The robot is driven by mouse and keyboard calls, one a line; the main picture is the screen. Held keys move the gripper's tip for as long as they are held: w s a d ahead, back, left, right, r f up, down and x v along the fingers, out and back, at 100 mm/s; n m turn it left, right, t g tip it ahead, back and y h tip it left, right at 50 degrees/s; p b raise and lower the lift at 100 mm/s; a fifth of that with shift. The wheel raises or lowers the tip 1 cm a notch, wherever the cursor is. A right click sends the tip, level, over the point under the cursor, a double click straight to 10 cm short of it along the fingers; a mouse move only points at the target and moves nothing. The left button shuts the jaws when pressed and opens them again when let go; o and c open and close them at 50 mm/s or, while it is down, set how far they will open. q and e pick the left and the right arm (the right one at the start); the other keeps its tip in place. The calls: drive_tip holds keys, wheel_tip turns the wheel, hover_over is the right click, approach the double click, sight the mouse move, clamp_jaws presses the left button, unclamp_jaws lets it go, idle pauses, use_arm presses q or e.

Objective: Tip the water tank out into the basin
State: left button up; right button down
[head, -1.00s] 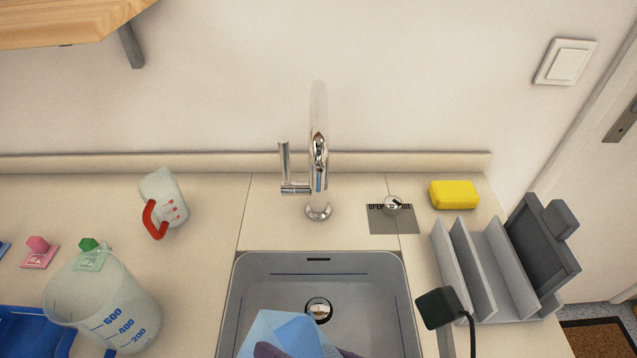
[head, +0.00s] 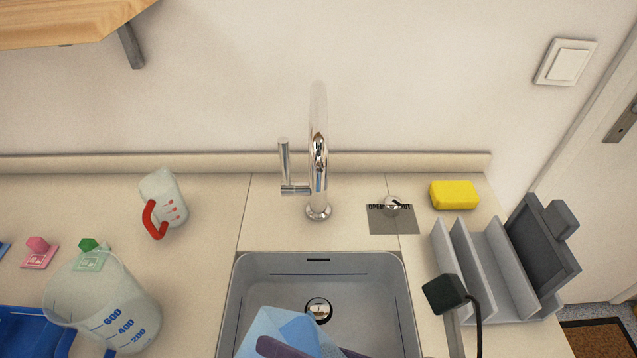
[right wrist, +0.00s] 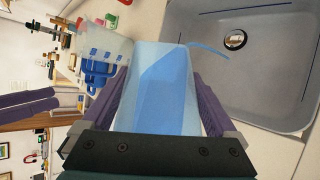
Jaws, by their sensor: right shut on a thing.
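The water tank (head: 282,328) is a translucent light-blue container, low at the front of the basin in the head view. My right gripper (right wrist: 158,100) is shut on it, with a purple finger on each side in the right wrist view. The tank is tilted, its far end at the near edge of the basin (head: 384,292). A thin blue streak (right wrist: 210,51), like water, runs from its far corner over the basin. The drain (head: 318,309) is bare. Purple fingers at the left edge of the right wrist view look like my left gripper (right wrist: 30,107); their opening is unclear.
A chrome tap (head: 319,175) stands behind the basin. A yellow sponge (head: 454,195) and a grey rack (head: 490,265) are on the right.

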sight(294, 320)
drive_tip(key=shift+w+d+f+y+b, duration=0.1)
drive_tip(key=shift+w+f+y+b, duration=0.1)
drive_tip(key=shift+y+b, duration=0.15)
idle(0.4)
drive_tip(key=shift+w+d+f+m+g+b, duration=0.1)
drive_tip(key=shift+w+f+m+g+b, duration=0.1)
drive_tip(key=shift+m+g+b, duration=0.35)
idle(0.4)
drive_tip(key=shift+w+d+f+m+g+y+b, duration=0.35)
drive_tip(key=shift+f+g+y+b, duration=0.15)
drive_tip(key=shift+b, duration=0.7)
drive_tip(key=shift+w+d+r, duration=0.1)
drive_tip(key=shift+w+d, duration=0.05)
drive_tip(key=shift+w, duration=0.1)
idle(0.4)
drive_tip(key=shift+w+d+r+m+g+y, duration=0.1)
drive_tip(key=shift+w+d+m+g+y, duration=0.3)
drive_tip(key=shift+w+y, duration=0.1)
drive_tip(key=shift+w+d+m+y+b, duration=0.15)
drive_tip(key=shift+w+m+y+b, duration=0.15)
drive_tip(key=shift+b, duration=0.2)
idle(0.6)
drive_tip(key=shift+w+d+r+m+g+b, duration=0.1)
drive_tip(key=shift+w+d+m+g+b, duration=0.15)
drive_tip(key=shift+g+b, duration=0.25)
idle(0.5)
